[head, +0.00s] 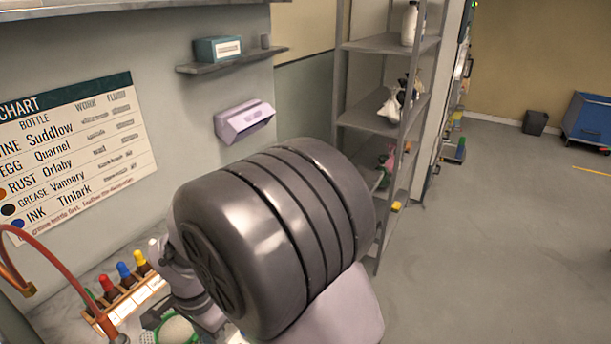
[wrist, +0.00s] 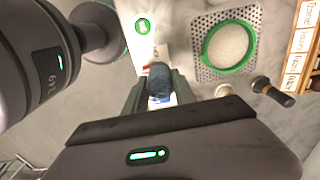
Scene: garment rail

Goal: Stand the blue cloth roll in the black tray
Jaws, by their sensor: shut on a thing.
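The blue cloth roll (wrist: 159,80) is between the fingers of my gripper (wrist: 158,92) in the wrist view. The gripper is shut on it, and the dark blue end of the roll stands out past the fingers. White and red patches show around the roll, and I cannot tell what they are. I cannot make out the black tray for certain in either view.
A green-rimmed round dish (wrist: 228,48) lies on a perforated plate to the right of the roll. A dark-capped bottle (wrist: 272,92) lies or stands nearby. A wooden rack with coloured bottles (head: 128,296) is on the counter.

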